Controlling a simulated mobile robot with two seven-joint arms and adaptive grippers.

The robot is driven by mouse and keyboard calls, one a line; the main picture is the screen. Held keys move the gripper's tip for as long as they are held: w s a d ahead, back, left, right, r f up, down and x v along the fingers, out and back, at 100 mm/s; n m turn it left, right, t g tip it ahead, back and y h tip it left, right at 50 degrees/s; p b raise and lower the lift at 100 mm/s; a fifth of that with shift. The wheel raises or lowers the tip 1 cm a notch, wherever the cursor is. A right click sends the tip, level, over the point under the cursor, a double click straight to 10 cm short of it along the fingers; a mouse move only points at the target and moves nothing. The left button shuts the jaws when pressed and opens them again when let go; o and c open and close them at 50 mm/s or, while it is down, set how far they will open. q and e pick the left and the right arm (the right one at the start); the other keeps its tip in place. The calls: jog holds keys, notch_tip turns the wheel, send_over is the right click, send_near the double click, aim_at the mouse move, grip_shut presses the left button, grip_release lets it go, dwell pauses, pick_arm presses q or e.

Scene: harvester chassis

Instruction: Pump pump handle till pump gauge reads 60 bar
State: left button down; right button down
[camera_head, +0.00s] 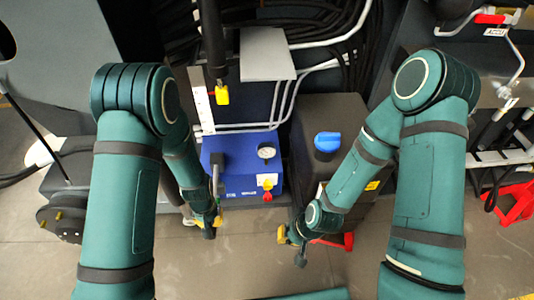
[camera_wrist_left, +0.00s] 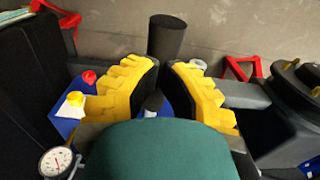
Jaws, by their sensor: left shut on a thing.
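The black pump handle (camera_head: 217,168) rises at the pump's left side, partly hidden by my left forearm. My left gripper (camera_head: 212,222) is shut on the handle; in the left wrist view its yellow fingers lie on both sides of the black grip (camera_wrist_left: 167,38). My right gripper (camera_head: 292,240) hangs apart, right of the pump; its opening is unclear.
A dark tank with a blue cap (camera_head: 327,142) stands close by on the right. A red stand (camera_head: 515,203) is at the far right. The floor (camera_head: 250,262) in front is clear.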

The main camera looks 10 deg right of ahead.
pick_arm(q)
jog(key=shift+w+f+b, duration=0.1)
jog(key=shift+f+b, duration=0.35)
jog(key=shift+f, duration=0.3)
jog(key=shift+w+f+b, duration=0.15)
jog(key=shift+f+b, duration=0.75)
jog(key=shift+f, duration=0.3)
notch_tip(320, 180, up, 7)
jog(key=p, duration=0.5)
jog(key=shift+r+p, duration=0.2)
jog(key=shift+p, duration=0.1)
jog(key=shift+f, duration=0.1)
